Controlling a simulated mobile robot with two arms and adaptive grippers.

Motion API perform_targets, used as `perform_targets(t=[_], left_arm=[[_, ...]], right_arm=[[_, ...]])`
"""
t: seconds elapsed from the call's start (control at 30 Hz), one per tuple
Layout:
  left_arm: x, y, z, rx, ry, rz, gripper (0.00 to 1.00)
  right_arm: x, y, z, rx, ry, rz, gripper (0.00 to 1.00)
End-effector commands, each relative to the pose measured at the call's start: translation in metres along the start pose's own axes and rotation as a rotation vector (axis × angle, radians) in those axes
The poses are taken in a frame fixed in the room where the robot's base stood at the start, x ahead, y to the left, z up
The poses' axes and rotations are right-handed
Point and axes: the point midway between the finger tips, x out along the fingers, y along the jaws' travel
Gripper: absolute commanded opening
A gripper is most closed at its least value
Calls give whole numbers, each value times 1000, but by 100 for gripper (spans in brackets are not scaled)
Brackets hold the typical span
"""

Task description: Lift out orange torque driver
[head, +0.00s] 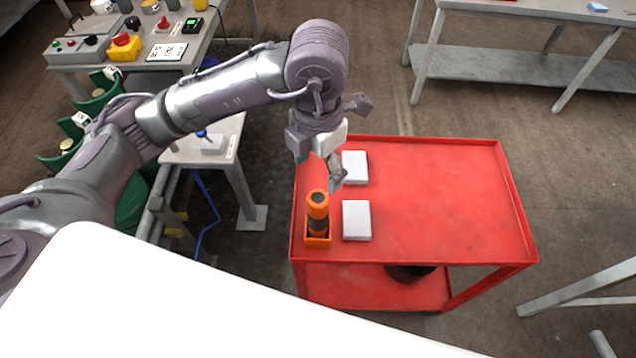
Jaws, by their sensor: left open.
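The orange torque driver (318,204) stands upright on the left side of the red cart's top (430,200). It has an orange cap and a dark band, and its lower part is inside a small orange holder (317,242). My left gripper (335,178) is open and empty. It hangs above the cart, just behind and slightly right of the driver in the picture, apart from it. My right gripper is out of the picture.
Two white blocks (356,220) (355,167) lie on the cart right of the driver. The cart's right half is bare, with a raised rim around it. A dark round object (408,272) sits on the lower shelf. A control bench (180,50) stands at the back left.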

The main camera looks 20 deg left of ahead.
Motion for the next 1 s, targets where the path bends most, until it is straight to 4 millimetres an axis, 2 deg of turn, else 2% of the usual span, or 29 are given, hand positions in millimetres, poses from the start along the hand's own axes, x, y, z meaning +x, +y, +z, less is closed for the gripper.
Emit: perform_targets(t=[0.4,0.6,0.8,1.0], left_arm=[[78,-2,-2,1,6,-5,72],[109,-2,-1,2,3,-7,72],[124,-2,-1,3,1,-5,72],[127,-2,0,4,-1,-5,72]], right_arm=[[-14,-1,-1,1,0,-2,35],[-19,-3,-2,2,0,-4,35],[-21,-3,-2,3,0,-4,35],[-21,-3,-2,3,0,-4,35]])
